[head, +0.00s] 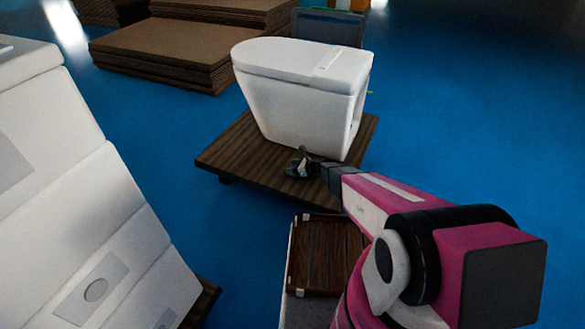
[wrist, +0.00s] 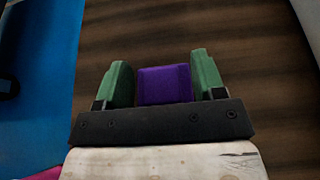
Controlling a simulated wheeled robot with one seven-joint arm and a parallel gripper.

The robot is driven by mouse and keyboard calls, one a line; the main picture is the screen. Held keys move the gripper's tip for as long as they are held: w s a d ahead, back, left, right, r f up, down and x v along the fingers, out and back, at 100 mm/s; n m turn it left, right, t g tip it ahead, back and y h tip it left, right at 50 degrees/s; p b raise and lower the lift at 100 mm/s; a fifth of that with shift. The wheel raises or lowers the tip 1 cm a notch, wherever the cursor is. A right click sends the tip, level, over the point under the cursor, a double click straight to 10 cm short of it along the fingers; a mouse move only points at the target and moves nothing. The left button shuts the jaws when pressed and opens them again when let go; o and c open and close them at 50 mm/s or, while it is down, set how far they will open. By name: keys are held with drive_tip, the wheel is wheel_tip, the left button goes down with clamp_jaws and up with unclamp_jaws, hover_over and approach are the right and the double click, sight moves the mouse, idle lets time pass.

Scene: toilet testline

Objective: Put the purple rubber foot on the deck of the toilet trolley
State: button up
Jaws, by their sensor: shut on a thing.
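The purple rubber foot (wrist: 164,84) is between the two green fingers of my gripper (wrist: 164,80) in the wrist view. My gripper is shut on it. The brown wooden deck of the toilet trolley (wrist: 150,35) fills most of the wrist view behind the foot. In the head view my gripper (head: 300,165) is over the front part of the trolley deck (head: 232,158), in front of the white toilet (head: 300,95). I cannot tell whether the foot touches the deck. The foot is too small to make out clearly in the head view.
A wooden tray (head: 322,255) is near my arm at the bottom. White boxes (head: 90,200) are stacked at the left. Brown cardboard stacks (head: 165,55) lie at the back left. The blue floor (head: 470,100) is clear at the right.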

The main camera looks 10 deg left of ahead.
drive_tip(key=shift+f, duration=0.15)
drive_tip(key=o, duration=1)
drive_tip(key=shift+c, duration=0.2)
